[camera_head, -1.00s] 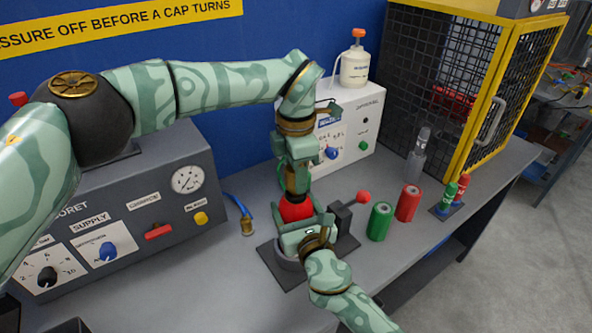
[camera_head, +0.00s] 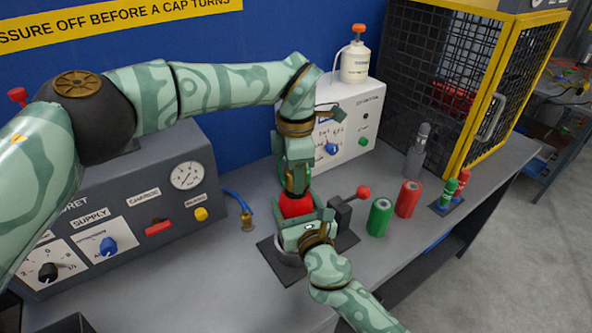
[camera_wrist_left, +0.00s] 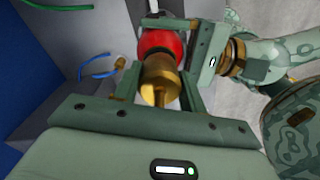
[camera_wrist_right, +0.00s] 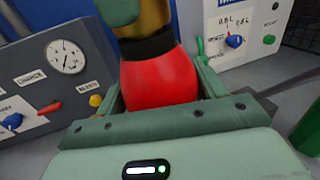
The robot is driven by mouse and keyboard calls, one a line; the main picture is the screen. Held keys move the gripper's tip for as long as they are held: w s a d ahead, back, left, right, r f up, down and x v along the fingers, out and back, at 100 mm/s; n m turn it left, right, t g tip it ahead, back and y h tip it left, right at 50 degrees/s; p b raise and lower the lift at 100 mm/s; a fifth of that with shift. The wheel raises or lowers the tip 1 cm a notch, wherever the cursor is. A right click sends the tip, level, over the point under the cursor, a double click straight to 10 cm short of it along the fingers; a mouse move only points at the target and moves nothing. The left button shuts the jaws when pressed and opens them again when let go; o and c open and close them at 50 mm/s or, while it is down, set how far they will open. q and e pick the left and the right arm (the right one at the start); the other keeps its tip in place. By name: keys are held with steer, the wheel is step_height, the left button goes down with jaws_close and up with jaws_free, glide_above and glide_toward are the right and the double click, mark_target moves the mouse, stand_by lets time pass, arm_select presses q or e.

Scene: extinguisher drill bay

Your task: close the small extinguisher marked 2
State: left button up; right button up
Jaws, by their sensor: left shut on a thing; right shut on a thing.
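A small red extinguisher (camera_head: 296,206) stands upright in the round holder on the dark base plate (camera_head: 268,250). No number shows on it. My left gripper (camera_head: 297,182) is above it, shut on its brass cap (camera_wrist_left: 160,80). In the right wrist view the brass cap (camera_wrist_right: 155,20) sits over a black collar (camera_wrist_right: 148,46) on the red body (camera_wrist_right: 158,82); I cannot tell how tightly it is seated. My right gripper (camera_head: 300,222) is shut on the red body from the front.
A clamp lever with a red knob (camera_head: 363,192) is beside the base plate. Green (camera_head: 379,218) and red (camera_head: 407,199) cylinders stand to the right. The grey supply panel (camera_head: 130,220) is on the left; a yellow-framed cage (camera_head: 440,90) is at the back right.

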arm_select(q)
steer(key=m, duration=1.5)
steer(key=shift+a, duration=0.1)
steer(key=m, duration=0.6)
steer(key=o, duration=1.1)
steer(key=shift+r, duration=0.15)
steer(key=shift+r, duration=2.1)
steer(key=shift+c, duration=0.4)
